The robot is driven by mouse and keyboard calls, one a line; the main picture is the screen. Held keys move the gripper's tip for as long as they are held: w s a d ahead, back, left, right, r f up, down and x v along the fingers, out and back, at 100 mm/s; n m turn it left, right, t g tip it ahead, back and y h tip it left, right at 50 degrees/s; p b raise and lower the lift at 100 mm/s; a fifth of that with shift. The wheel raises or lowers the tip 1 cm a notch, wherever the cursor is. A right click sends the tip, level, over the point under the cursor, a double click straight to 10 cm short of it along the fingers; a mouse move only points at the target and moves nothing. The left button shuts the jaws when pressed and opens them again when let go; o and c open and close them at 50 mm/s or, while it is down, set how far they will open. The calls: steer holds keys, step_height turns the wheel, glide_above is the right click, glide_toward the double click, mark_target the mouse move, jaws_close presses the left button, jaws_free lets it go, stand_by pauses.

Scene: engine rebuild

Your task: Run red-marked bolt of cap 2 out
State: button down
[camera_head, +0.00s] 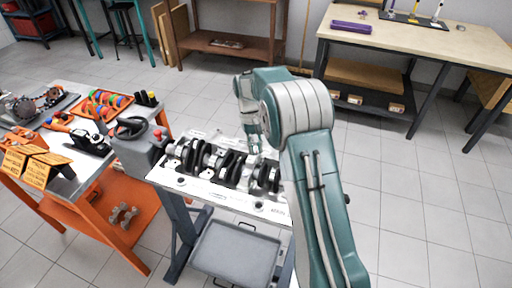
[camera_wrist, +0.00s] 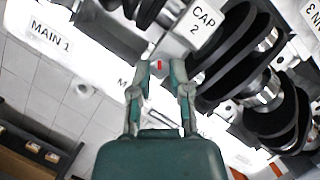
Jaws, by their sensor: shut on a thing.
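The crankshaft (camera_head: 215,160) lies in a white block on a bench in the head view, with dark counterweights and bright journals. In the wrist view, the CAP 2 label (camera_wrist: 203,25) is at the top, just right of my gripper (camera_wrist: 160,80). A red mark (camera_wrist: 159,65) shows between its fingertips, on the red-marked bolt. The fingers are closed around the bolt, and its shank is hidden. In the head view my arm reaches down over the block and largely hides the gripper's contact.
The MAIN 1 label (camera_wrist: 50,38) is at the left in the wrist view. Dark counterweights (camera_wrist: 240,55) stand close at the right of my gripper. An orange cart (camera_head: 95,205) with parts and tools stands left of the bench. Floor at the right is clear.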

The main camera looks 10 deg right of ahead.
steer(key=n, duration=0.1)
steer(key=n+h, duration=0.1)
steer(key=n, duration=0.1)
steer(key=shift+a+f+n, duration=0.15)
steer(key=shift+a+n, duration=0.1)
steer(key=shift+n, duration=0.15)
steer(key=shift+s+n+t+h, duration=0.1)
steer(key=shift+n+t+h, duration=0.25)
steer(key=shift+n, duration=0.6)
steer(key=shift+s+n+t+h, duration=0.1)
steer(key=shift+n+t+h, duration=0.25)
steer(key=shift+n, duration=0.6)
steer(key=shift+a+n, duration=0.1)
steer(key=shift+n, duration=0.2)
steer(key=c, duration=0.9)
jaws_free()
steer(key=shift+o, duration=0.2)
steer(key=shift+w, duration=0.1)
steer(key=v, duration=1.2)
steer(key=shift+a, duration=0.25)
